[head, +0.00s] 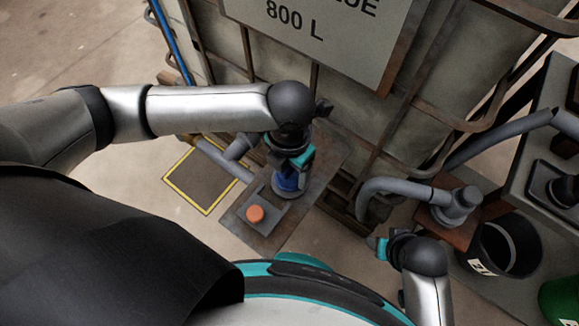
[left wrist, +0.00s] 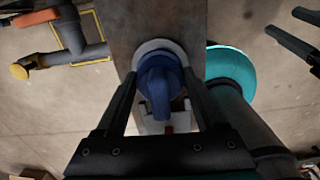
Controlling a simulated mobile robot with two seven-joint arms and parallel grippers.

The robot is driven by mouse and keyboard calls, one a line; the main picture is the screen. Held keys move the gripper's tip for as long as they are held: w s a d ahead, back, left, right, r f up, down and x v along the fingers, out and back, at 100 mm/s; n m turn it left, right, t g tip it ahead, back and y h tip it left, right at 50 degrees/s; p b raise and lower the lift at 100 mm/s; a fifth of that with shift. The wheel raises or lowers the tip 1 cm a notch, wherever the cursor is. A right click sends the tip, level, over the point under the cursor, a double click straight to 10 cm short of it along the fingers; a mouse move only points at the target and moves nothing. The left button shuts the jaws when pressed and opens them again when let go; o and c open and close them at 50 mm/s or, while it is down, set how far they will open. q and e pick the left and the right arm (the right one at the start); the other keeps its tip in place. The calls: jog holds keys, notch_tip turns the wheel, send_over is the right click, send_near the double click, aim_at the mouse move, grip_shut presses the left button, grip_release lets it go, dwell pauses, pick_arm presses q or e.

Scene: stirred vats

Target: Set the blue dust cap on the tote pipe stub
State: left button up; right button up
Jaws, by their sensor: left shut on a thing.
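The blue dust cap (head: 287,182) is between the fingers of my left gripper (head: 292,160), which is shut on it. In the left wrist view the blue cap (left wrist: 160,78) shows between the two dark fingers (left wrist: 163,108). A pale grey round rim (left wrist: 150,46) shows around the cap's far side, above a brown metal plate. I cannot tell whether cap and rim touch. A grey branched pipe (head: 222,157) lies left of the cap; I cannot tell which part is the tote pipe stub. My right gripper (head: 385,247) is at the lower right, away from the cap; its jaw opening is unclear.
A yellow-bordered floor square (head: 200,181) is at left. A grey curved hose (head: 400,190) and a black bucket (head: 500,250) are at right.

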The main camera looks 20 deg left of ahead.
pick_arm(q)
jog(key=shift+r, duration=0.1)
jog(key=shift+p, duration=0.5)
jog(key=shift+f+b, duration=0.3)
jog(key=shift+f, duration=0.4)
jog(key=o, duration=1.1)
jog(key=shift+c, duration=0.2)
